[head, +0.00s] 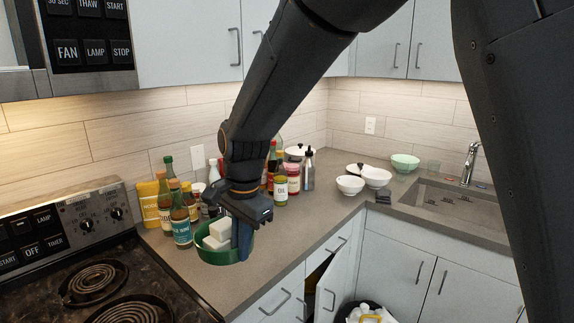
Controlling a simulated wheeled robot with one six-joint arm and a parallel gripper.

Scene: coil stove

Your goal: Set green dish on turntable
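A dark green round dish (215,257) with white blocks (218,231) in it is at the left end of the counter, beside the stove. My gripper (242,241) points down at the dish's right rim, its fingers overlapping the wall there. The view does not show the gap between the fingers, so I cannot tell whether they clasp the rim. I cannot tell whether the dish rests on the counter or hangs just above it. No turntable can be made out; a microwave (90,50) shows only its control panel at top left.
Bottles and jars (180,213) crowd the counter behind the dish. A coil stove (95,285) is at left. White bowls (376,177), a pale green bowl (405,162) and a sink (455,205) are at right. A lower cabinet door (330,285) stands ajar, near a bin (368,313).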

